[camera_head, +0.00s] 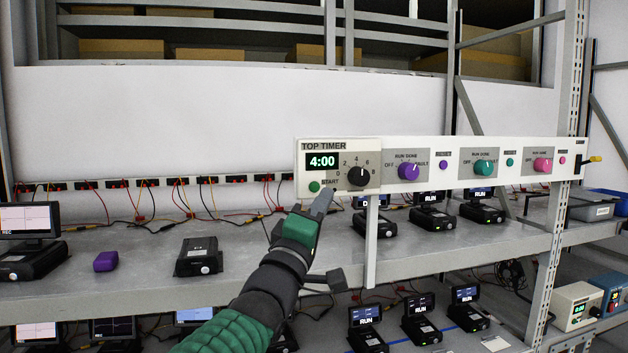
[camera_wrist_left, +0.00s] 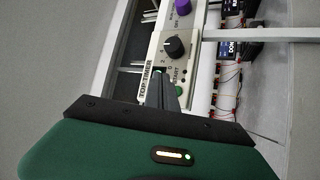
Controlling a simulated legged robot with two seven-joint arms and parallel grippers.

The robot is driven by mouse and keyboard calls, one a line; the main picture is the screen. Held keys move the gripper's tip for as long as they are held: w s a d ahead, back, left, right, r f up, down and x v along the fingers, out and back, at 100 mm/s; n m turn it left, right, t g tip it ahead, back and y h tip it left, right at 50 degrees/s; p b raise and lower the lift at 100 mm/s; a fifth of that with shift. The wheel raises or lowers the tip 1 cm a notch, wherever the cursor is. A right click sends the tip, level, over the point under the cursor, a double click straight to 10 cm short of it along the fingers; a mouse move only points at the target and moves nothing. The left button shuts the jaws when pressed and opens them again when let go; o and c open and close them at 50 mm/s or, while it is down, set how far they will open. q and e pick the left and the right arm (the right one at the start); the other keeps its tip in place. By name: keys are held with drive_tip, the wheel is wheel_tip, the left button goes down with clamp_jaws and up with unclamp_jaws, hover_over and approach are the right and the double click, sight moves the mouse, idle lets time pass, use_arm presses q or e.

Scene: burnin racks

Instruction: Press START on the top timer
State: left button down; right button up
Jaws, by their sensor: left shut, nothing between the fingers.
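The top timer (camera_head: 324,144) is a pale box at the left end of the panel rail, its display (camera_head: 322,161) reading 4:00. Its round green START button (camera_head: 314,187) sits at the lower left, left of a black dial (camera_head: 358,175). The wrist view also shows the timer, turned sideways, with the black dial (camera_wrist_left: 174,47) and the green button (camera_wrist_left: 179,91). My left gripper (camera_head: 325,198) is shut and empty, its tips just below and right of the button. Whether they touch the panel is unclear. The right gripper is not in view.
Right of the timer, the rail carries purple (camera_head: 409,172), teal (camera_head: 484,168) and pink (camera_head: 543,165) knobs. Below it a grey shelf (camera_head: 130,265) holds several small devices and a purple block (camera_head: 105,261). A rack post (camera_head: 561,200) stands at right. Open air lies before the panel.

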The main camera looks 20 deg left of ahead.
sight(314, 187)
use_arm(q)
drive_tip(key=w+a+p, duration=0.1)
drive_tip(key=w+a, duration=0.1)
drive_tip(key=w, duration=0.1)
drive_tip(key=w+a+p, duration=0.1)
drive_tip(key=shift+w+p, duration=0.25)
drive_tip(key=shift+p, duration=0.1)
drive_tip(key=shift+w+d, duration=0.3)
drive_tip(key=shift+d, duration=0.1)
drive_tip(key=shift+a, duration=0.55)
drive_tip(key=shift+f, duration=0.1)
drive_tip(key=shift+d, duration=0.35)
